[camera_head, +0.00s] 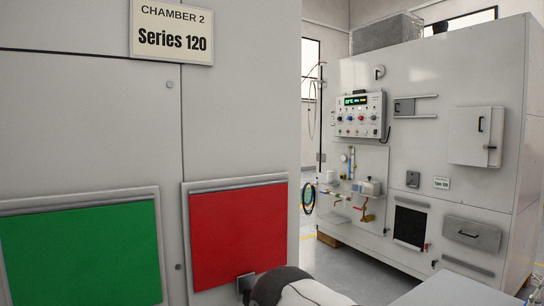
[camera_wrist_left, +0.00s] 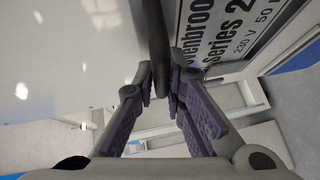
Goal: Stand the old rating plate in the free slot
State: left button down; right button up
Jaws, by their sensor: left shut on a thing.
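In the left wrist view my left gripper (camera_wrist_left: 160,90) is shut on a dark grey bar (camera_wrist_left: 152,35). A white plate with black print (camera_wrist_left: 225,28), reading in part "Series 2" and "230 V 50", shows just right of the bar. I cannot tell whether the bar is joined to this plate. In the head view, part of one of my arms shows at the bottom edge, below the red panel (camera_head: 238,233). My right gripper is not in view. I cannot make out a free slot in either view.
A sign reading "Chamber 2, Series 120" (camera_head: 172,32) is on the pale cabinet front, above a green panel (camera_head: 80,255) and the red one. A white test cabinet (camera_head: 430,150) with controls stands at the right. Floor (camera_head: 340,265) shows clear between them.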

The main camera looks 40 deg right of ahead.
pick_arm(q)
jog(key=shift+s+r, duration=0.2)
jog(key=shift+r, duration=1.1)
jog(key=shift+s+r, duration=0.15)
jog(key=shift+r, duration=2)
jog(key=shift+w, duration=0.1)
jog(key=shift+w+d+r+n+t+y, duration=0.2)
jog(key=shift+w+n+t, duration=0.1)
jog(key=shift+w+t, duration=0.15)
jog(key=shift+w+d+r+n+t+y, duration=0.15)
jog(key=shift+w+n+t, duration=0.2)
jog(key=shift+t, duration=0.2)
